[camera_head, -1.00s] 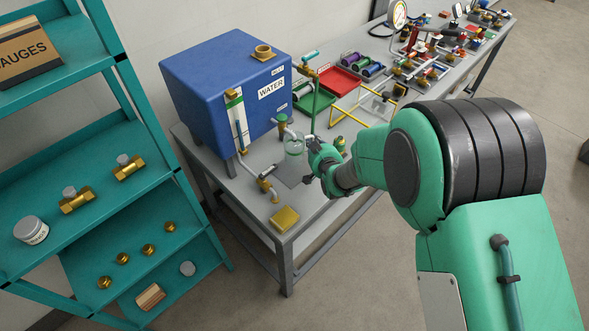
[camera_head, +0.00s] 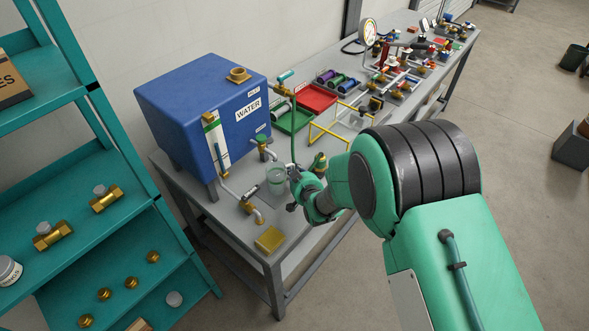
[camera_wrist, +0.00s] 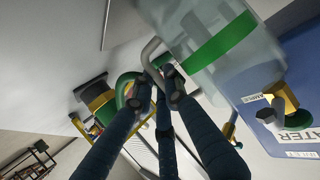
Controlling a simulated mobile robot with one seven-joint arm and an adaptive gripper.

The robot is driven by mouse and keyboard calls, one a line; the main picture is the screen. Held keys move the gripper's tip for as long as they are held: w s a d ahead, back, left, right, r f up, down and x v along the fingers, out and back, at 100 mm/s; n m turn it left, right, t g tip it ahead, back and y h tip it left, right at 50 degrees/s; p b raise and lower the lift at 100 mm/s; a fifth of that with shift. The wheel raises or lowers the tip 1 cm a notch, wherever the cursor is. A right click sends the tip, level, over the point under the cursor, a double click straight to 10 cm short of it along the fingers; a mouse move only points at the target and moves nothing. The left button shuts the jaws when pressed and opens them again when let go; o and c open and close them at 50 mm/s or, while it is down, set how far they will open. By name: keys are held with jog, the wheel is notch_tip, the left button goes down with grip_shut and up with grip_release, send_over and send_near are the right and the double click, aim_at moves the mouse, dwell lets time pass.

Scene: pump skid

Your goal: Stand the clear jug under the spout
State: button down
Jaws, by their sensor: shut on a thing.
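The clear jug (camera_head: 276,182) has a green band and looks upright in the head view, just below the tank's bent spout (camera_head: 270,155). It appears over the grey plate on the bench; I cannot tell whether its base touches. My gripper (camera_head: 295,176) is at its right side. In the wrist view the jug (camera_wrist: 205,45) fills the upper right, and my gripper (camera_wrist: 160,88) is shut on its grey handle (camera_wrist: 150,50). The handle is partly hidden by my fingers. The spout has a brass valve with a green knob (camera_head: 262,142).
The blue water tank (camera_head: 200,120) stands behind and left of the jug. A lower pipe with brass fittings (camera_head: 250,208) and a yellow block (camera_head: 270,239) lie nearby. A yellow-framed rack (camera_head: 325,133), a green tray (camera_head: 296,120) and a red tray (camera_head: 317,98) are farther back.

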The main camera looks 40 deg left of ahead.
jog(key=shift+f, duration=0.15)
jog(key=c, duration=1.7)
grip_release()
jog(key=shift+c, duration=0.2)
jog(key=shift+r, duration=0.25)
jog(key=shift+s+d+r, duration=0.15)
jog(key=shift+s+d, duration=0.1)
jog(key=shift+d, duration=0.05)
jog(key=p+v, duration=0.1)
jog(key=v, duration=1)
